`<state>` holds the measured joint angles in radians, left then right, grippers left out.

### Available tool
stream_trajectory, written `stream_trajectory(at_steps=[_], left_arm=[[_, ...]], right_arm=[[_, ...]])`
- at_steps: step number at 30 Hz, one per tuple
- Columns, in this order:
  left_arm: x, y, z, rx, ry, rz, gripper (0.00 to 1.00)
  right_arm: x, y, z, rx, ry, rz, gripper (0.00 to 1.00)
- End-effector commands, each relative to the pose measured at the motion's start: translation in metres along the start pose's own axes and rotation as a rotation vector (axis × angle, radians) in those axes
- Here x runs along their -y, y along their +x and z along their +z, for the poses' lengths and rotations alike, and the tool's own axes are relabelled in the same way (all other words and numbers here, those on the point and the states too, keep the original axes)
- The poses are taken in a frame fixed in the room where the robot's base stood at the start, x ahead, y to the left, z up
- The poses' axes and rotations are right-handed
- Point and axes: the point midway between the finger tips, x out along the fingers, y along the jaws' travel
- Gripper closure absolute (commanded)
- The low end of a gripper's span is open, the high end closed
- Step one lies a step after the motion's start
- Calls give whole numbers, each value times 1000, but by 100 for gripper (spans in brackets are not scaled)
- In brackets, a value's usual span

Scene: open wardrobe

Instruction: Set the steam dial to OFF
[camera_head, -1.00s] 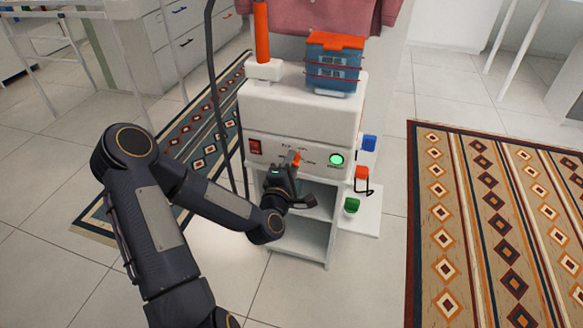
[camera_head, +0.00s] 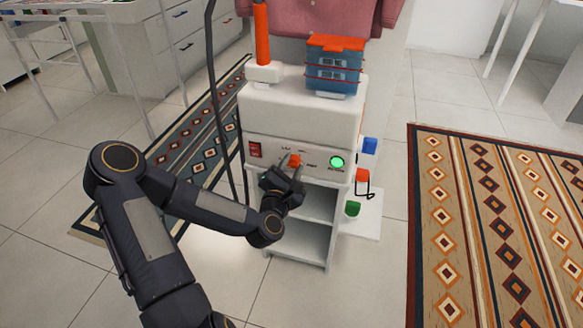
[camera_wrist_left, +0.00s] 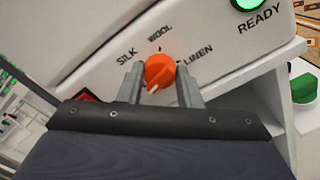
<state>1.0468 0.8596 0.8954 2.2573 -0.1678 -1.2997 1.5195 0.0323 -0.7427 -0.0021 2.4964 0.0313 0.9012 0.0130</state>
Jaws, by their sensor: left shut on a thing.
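The steam dial (camera_head: 295,161) is an orange round knob on the white front panel of the steam station (camera_head: 303,110). In the left wrist view the dial (camera_wrist_left: 159,71) has SILK, WOOL and LINEN printed around it. Its white pointer mark is at the lower left of the knob, away from these three words. No OFF label is readable; the gripper covers the panel below the knob. My left gripper (camera_wrist_left: 161,78) has one grey finger on each side of the knob and is shut on it. My right gripper is not in view.
A green READY light (camera_head: 337,162) is right of the dial and a red switch (camera_head: 255,150) is left. Open shelves (camera_head: 305,236) are below. Blue, red and green items stand on a white board (camera_head: 364,217) at the right. A dark hose (camera_head: 216,110) hangs at the left.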

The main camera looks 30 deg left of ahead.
Motion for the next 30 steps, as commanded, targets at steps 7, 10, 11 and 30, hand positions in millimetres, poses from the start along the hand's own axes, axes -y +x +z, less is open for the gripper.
stream_trajectory(at_steps=[7,10,11,30], left_arm=[[1,0,-1,-4,-17,-2,91],[1,0,-1,-4,-18,-2,91],[1,0,-1,-4,-17,-2,91],[0,-5,0,-2,-15,-2,47]], right_arm=[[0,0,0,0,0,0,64],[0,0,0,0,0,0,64],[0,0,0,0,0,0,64],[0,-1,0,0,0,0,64]])
